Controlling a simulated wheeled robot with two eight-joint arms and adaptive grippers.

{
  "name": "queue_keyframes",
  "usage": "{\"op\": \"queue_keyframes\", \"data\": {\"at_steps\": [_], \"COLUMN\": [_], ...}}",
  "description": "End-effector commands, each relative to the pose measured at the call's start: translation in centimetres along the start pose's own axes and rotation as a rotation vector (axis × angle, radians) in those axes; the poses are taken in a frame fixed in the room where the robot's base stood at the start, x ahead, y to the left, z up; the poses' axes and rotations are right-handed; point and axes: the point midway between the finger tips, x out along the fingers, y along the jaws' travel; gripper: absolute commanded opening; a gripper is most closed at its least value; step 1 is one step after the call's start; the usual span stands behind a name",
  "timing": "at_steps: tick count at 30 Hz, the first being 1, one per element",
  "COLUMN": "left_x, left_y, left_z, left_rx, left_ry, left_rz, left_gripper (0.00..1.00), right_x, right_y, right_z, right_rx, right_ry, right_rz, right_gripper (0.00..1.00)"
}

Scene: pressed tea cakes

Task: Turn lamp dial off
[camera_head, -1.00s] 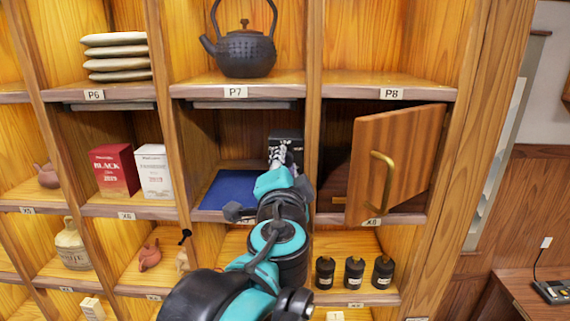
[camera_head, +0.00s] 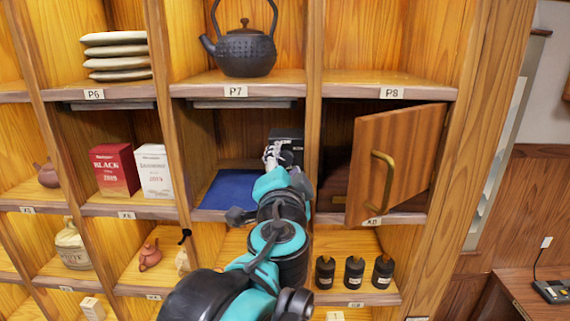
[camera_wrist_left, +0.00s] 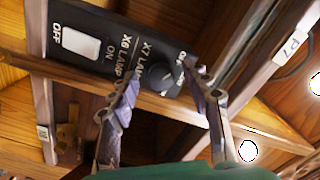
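A black control panel (camera_wrist_left: 115,55) is in the left wrist view, marked X6 LAMP and X7 LAMP with ON and OFF. A round black dial (camera_wrist_left: 161,76) sits at its X7 LAMP end. In the head view the panel is the black box (camera_head: 287,134) at the back right of the middle dim compartment. My left gripper (camera_wrist_left: 160,80) is open, one finger on each side of the dial; I cannot tell whether they touch it. It also shows in the head view (camera_head: 277,154), in front of the box, where the dial is hidden. My right gripper is not in view.
A white rocker switch (camera_wrist_left: 80,42) sits on the same panel. A wooden door (camera_head: 398,160) with a brass handle stands open right of my arm. A blue mat (camera_head: 228,188) lies on the compartment floor. Red (camera_head: 115,170) and white (camera_head: 153,172) boxes stand to the left.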

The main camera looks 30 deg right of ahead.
Motion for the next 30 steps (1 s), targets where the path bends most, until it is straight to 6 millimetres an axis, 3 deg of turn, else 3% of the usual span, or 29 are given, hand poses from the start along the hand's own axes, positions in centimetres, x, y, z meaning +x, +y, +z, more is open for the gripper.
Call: {"op": "queue_keyframes", "data": {"at_steps": [10,22,30], "left_x": [-1.1,-9.3,-11.9], "left_y": [0.0,0.0,0.0], "left_z": [-0.1,0.0,0.0], "left_rx": [0.001,0.001,0.000], "left_ry": [0.002,0.002,0.001], "left_rz": [0.001,0.001,0.001], "left_gripper": [0.48,0.48,0.48], "right_x": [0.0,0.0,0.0], "right_y": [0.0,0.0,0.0], "right_z": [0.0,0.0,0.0], "right_rx": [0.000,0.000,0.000], "right_ry": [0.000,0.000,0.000], "right_rz": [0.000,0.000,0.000], "right_gripper": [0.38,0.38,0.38]}}
